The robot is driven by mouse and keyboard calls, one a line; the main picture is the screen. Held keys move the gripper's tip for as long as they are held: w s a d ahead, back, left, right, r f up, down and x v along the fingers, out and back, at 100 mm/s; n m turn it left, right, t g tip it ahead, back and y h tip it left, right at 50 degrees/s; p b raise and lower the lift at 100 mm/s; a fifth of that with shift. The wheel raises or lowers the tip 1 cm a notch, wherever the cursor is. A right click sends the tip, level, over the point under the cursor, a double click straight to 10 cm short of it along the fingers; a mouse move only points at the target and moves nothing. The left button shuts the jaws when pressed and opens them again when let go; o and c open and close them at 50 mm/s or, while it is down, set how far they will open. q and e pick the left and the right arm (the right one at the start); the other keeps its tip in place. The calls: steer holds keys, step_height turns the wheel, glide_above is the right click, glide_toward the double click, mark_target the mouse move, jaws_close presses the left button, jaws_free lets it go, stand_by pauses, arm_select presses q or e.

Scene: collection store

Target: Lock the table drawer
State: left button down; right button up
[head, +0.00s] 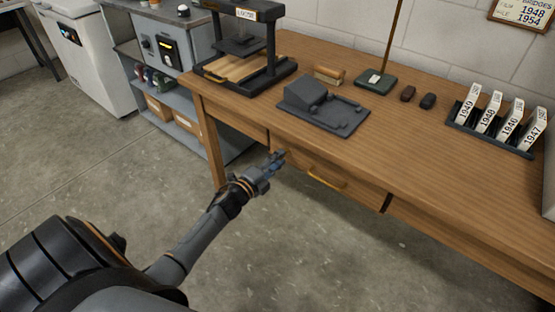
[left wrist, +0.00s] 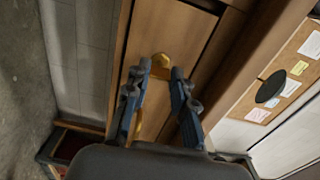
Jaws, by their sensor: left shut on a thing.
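The wooden table (head: 420,130) has a drawer (head: 358,190) in its front, with a brass-coloured handle (head: 327,179). The drawer front looks flush with the table. My left gripper (head: 275,160) is at the left end of the drawer front, left of the handle. In the left wrist view its two blue-grey fingers (left wrist: 161,82) stand on either side of a small brass-coloured piece (left wrist: 162,63) on the drawer front, and are shut on it. Its exact shape is partly hidden. Part of the handle (left wrist: 138,124) shows behind the left finger. My right gripper is not in view.
On the tabletop stand a black press (head: 245,50), a grey device (head: 322,108), a green-based stand (head: 376,81) and a rack (head: 490,132) of year cards. A grey shelf unit (head: 165,90) stands at the left. The floor before the drawer is clear.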

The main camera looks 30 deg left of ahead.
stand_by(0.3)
arm_select(q)
steer(key=c, duration=1.1)
jaws_free()
steer(key=s, duration=0.8)
steer(key=s+a, duration=0.1)
steer(key=s, duration=0.3)
